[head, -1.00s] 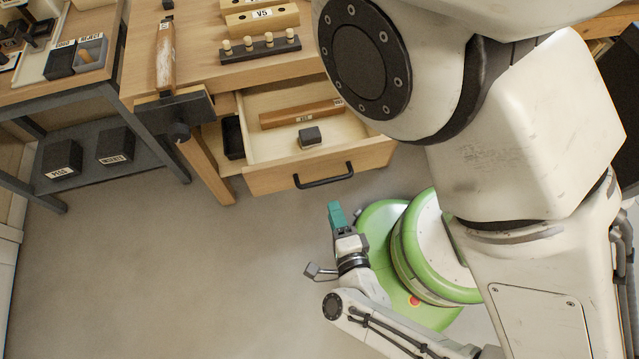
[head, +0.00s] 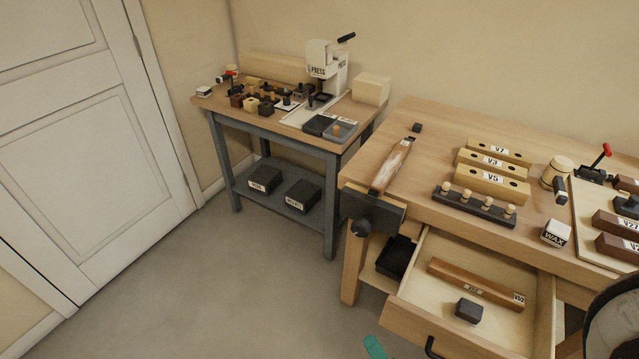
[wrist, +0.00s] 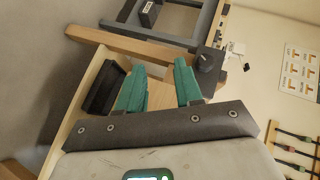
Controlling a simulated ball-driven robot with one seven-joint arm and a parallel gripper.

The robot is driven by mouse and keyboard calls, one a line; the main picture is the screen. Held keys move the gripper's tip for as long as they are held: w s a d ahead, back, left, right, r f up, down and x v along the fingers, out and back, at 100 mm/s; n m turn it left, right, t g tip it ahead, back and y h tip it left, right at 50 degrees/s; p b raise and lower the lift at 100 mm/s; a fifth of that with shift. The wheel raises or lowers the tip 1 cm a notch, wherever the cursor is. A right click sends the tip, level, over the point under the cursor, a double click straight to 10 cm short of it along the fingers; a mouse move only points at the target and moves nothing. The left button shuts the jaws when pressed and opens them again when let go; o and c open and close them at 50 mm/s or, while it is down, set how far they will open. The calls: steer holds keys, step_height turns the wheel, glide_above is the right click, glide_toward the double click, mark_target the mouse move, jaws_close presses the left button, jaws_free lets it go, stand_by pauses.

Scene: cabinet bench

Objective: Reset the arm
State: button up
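My gripper (wrist: 160,68) shows in the wrist view with its two teal fingers apart and nothing held between them. In the head view only a teal fingertip (head: 375,347) shows at the bottom edge, low in front of the open drawer (head: 410,300). Most of my arm is outside the head view; a dark rounded part of mine shows at the lower right.
The open drawer under the bench (head: 440,120) holds a brown labelled bar (head: 475,283) and a dark block (head: 468,310). A vise (head: 372,212) juts from the bench corner. A side table (head: 270,138) with a press (head: 325,68) stands at the back. Floor at left is clear.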

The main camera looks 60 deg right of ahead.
steer(key=w+a+n+g+y, duration=0.1)
steer(key=w+a+n+y, duration=0.3)
steer(key=w+n+y, duration=0.55)
steer(key=s+r+n+g+h, duration=0.1)
steer(key=s+r+n+g, duration=0.4)
steer(key=n+g, duration=0.4)
steer(key=s+n, duration=0.1)
steer(key=n, duration=0.2)
steer(key=shift+s, duration=0.2)
steer(key=shift+s+d+f, duration=0.1)
steer(key=shift+s+d, duration=0.05)
